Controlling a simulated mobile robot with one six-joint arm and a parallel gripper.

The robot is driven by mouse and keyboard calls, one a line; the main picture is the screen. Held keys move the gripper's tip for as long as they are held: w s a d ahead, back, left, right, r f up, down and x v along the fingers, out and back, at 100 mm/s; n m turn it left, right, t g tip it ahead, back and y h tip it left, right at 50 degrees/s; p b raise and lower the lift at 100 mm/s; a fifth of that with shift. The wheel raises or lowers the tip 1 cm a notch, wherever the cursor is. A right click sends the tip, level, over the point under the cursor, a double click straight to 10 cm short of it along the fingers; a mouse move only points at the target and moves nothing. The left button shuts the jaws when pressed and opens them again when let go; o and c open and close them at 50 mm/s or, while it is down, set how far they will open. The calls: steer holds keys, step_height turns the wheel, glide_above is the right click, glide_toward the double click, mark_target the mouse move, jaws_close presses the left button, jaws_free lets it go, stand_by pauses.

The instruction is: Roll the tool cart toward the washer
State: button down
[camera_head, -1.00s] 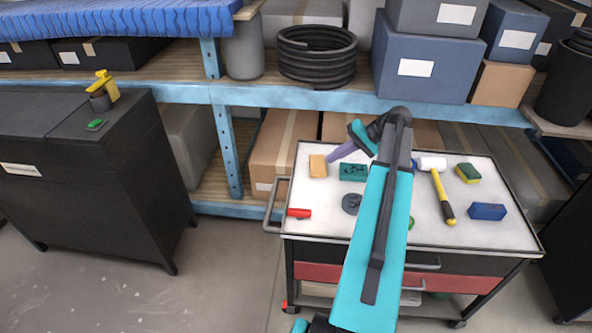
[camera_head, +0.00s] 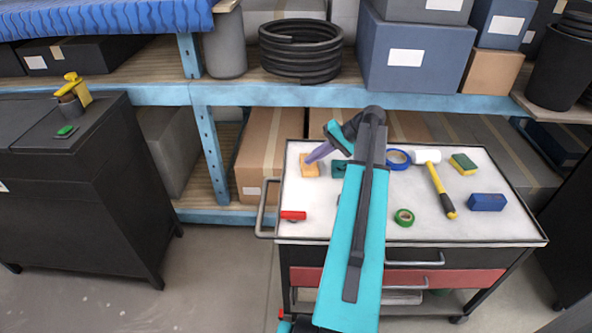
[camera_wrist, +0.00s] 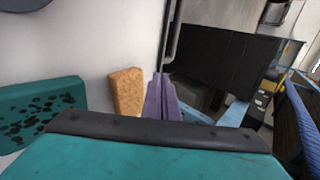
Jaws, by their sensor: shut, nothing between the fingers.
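The tool cart (camera_head: 330,225) has a white top, a red drawer and a grey side handle (camera_head: 264,210) on its left end. Its top also shows in the wrist view (camera_wrist: 100,40). A black cabinet with a yellow fitting, apparently the washer (camera_head: 80,180), stands to the left, with a floor gap between it and the cart. My gripper (camera_head: 312,157) is shut and empty, with purple fingers over the cart top by an orange block (camera_head: 308,170). In the wrist view the fingers (camera_wrist: 163,90) appear beside that block. My arm hides part of the cart top.
A red cylinder (camera_head: 293,215), a hammer (camera_head: 441,190), green tape (camera_head: 404,217), a blue block (camera_head: 487,202) and other items lie on the cart. A blue-framed shelf (camera_head: 270,95) with boxes stands behind. Bare floor (camera_head: 215,270) lies between washer and cart.

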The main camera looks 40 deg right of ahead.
mark_target(283, 178)
steer(key=shift+b+x, duration=2.5)
steer(key=shift+x, duration=2.4)
steer(key=shift+d, duration=0.1)
